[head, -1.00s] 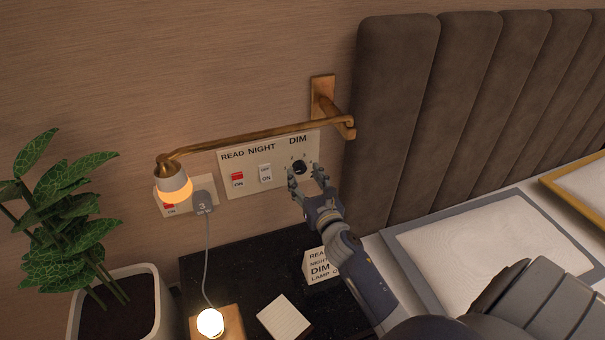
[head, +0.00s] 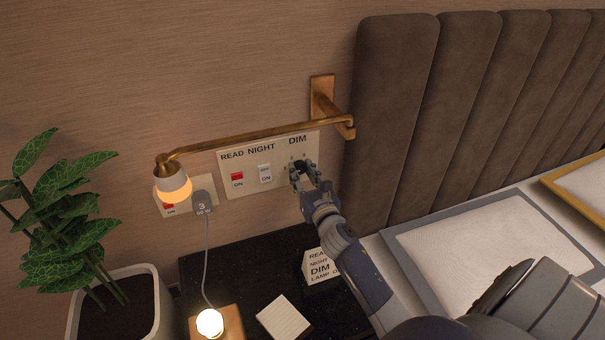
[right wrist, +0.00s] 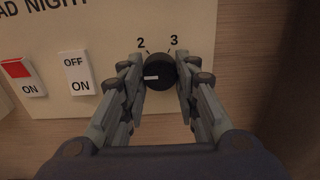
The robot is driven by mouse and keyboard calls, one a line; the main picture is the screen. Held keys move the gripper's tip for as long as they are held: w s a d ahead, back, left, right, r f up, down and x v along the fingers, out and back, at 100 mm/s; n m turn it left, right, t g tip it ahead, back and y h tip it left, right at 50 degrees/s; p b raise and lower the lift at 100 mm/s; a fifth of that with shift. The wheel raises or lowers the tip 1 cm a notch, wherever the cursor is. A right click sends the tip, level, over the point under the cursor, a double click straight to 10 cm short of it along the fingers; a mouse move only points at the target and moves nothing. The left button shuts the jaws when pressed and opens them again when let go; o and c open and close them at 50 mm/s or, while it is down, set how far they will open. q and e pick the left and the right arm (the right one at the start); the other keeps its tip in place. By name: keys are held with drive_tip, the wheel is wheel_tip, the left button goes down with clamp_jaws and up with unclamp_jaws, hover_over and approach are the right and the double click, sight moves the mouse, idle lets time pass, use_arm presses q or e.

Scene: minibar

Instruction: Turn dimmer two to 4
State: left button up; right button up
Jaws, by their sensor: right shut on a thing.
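The dimmer knob (right wrist: 160,76) is black and round, with a white mark on its left side. It sits on the white wall panel (right wrist: 120,24) under the label DIM (head: 297,140). The numbers 2 (right wrist: 141,43) and 3 (right wrist: 174,40) show above it; the fingers hide the other numbers in the right wrist view. My right gripper (head: 304,169) is at the knob in the head view, covering much of it. In the right wrist view its fingers (right wrist: 161,72) are shut on the knob, one on each side. My left gripper is out of view.
READ (head: 237,180) and NIGHT (head: 265,174) switches are left of the knob. A brass lamp arm (head: 250,134) crosses above the panel. The padded headboard (head: 395,110) stands close on the right. A black bedside table (head: 235,257) holds a label block (head: 319,268) and notepad (head: 284,316).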

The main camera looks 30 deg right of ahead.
drive_tip(key=shift+m, duration=0.9)
drive_tip(key=m, duration=0.7)
drive_tip(key=shift+a, duration=0.1)
drive_tip(key=m+p, duration=0.1)
drive_tip(key=m, duration=0.3)
drive_tip(key=shift+m, duration=0.3)
drive_tip(key=m+p, duration=0.1)
drive_tip(key=m, duration=0.3)
drive_tip(key=shift+m, duration=0.3)
drive_tip(key=m+p, duration=0.1)
drive_tip(key=m, duration=0.3)
drive_tip(key=shift+r+m, duration=0.1)
drive_tip(key=shift+m, duration=0.2)
drive_tip(key=m+p, duration=0.1)
drive_tip(key=m, duration=0.3)
drive_tip(key=shift+p, duration=0.3)
drive_tip(key=m+p, duration=0.1)
drive_tip(key=m, duration=0.4)
use_arm(q)
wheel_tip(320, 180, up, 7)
drive_tip(key=p, duration=0.1)
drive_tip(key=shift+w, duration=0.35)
use_arm(e)
drive_tip(key=shift+m, duration=2)
drive_tip(key=o, duration=1.1)
